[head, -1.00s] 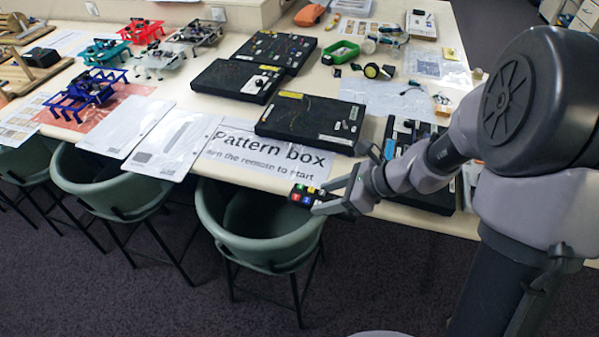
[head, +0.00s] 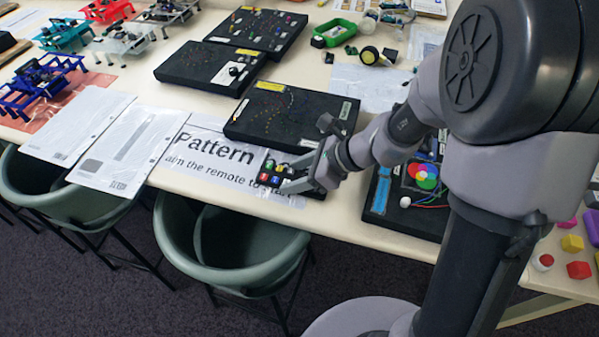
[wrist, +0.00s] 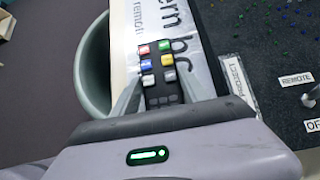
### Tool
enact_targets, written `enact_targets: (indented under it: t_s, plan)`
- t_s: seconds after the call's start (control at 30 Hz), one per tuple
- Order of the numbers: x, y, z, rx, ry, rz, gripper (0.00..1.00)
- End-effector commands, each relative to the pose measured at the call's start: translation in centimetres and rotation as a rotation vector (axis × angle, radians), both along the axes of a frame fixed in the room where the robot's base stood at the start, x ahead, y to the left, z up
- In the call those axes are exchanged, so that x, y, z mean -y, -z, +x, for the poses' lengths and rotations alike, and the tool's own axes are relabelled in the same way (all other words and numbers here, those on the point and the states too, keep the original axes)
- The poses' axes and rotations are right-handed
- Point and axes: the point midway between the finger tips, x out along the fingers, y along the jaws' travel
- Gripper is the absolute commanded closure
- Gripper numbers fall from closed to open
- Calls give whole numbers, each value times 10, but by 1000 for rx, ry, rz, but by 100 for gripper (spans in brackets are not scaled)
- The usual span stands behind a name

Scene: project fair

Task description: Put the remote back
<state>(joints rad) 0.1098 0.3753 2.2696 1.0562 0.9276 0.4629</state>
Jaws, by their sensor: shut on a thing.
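The remote (head: 275,175) is small and black with coloured buttons. My gripper (head: 282,173) is shut on it and holds it over the Pattern box sign (head: 215,160), near the table's front edge. In the wrist view the remote (wrist: 159,92) sits between my two fingers (wrist: 160,85), its buttons facing the camera. The pattern box (head: 290,115), a black panel with a yellow label, lies just behind the sign. In the wrist view the panel (wrist: 275,60) is at the right, with a label reading REMOTE beside a switch. I cannot tell whether the remote touches the sign.
A green chair (head: 235,255) stands below the table edge, under my gripper. Another black panel (head: 385,205) with coloured discs lies to the right, partly behind my arm. More black panels (head: 212,67) lie farther back.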

Motion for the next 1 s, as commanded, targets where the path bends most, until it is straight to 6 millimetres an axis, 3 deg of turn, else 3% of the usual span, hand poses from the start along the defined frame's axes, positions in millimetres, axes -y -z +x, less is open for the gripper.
enact_targets:
  t_s: [0.27, 0.3, 0.4, 0.73, 1.0]
  plan:
    - [1, 1, 0, 1, 0, -2, 100]
    - [1, 1, 0, 1, 0, -2, 46]
    - [1, 0, 0, 1, 0, -2, 26]
    - [1, -4, 0, 1, 0, -2, 26]
    - [45, -56, -15, 2, 4, -3, 26]
